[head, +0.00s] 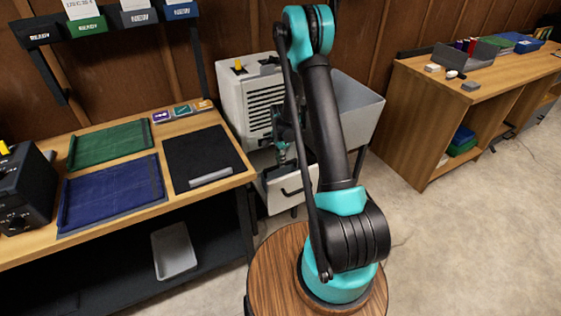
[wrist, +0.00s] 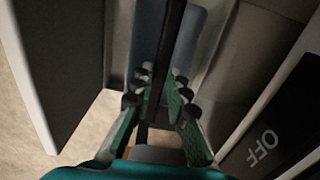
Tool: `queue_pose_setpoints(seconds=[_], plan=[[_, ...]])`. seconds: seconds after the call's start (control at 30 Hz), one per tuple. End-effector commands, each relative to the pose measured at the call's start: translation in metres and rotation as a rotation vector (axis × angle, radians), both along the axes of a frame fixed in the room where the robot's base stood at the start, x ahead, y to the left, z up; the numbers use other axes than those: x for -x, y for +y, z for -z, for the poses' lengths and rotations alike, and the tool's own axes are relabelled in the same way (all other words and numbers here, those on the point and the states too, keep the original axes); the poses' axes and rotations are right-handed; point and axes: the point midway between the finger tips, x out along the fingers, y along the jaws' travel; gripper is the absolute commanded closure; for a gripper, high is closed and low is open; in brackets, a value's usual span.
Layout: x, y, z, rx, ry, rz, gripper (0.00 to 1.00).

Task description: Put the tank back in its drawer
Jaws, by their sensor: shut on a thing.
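My gripper (head: 284,156) is low in front of the white vented machine (head: 252,98), just above its pulled-out drawer (head: 287,188), which has a dark handle on its front. In the wrist view my gripper (wrist: 162,84) is shut on a dark bar that runs up the picture between the green-padded fingers. The bar lies across a blue-grey body, which I take for the tank (wrist: 192,42). In the head view my arm and gripper hide most of the tank, and I cannot tell how deep it sits in the drawer.
A grey basin (head: 358,108) stands right behind my arm. A workbench (head: 105,172) with mats is close on the left. A wooden bench (head: 420,110) is at the right, with clear floor before it. A black panel marked OFF (wrist: 265,140) is close in the wrist view.

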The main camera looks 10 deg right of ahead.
Motion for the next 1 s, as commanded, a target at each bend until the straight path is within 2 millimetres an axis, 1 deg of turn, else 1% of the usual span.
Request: queue_pose_setpoints(seconds=[0.13, 0.17, 0.3, 0.67, 0.77, 0.87, 1.0], plan=[[0.0, 0.0, 0.003, 0.0, 0.0, 0.0, 1.0], [0.0, 0.0, 0.002, 0.0, 0.0, 0.0, 0.82], [0.0, 0.0, 0.002, 0.0, 0.0, 0.0, 0.65], [0.0, 0.0, -0.001, 0.0, 0.0, 0.0, 0.65], [0.0, 0.0, -0.009, 0.0, 0.0, 0.0, 0.65], [0.0, 0.0, -0.024, 0.0, 0.0, 0.0, 0.65], [0.0, 0.0, -0.051, 0.0, 0.0, 0.0, 0.65]])
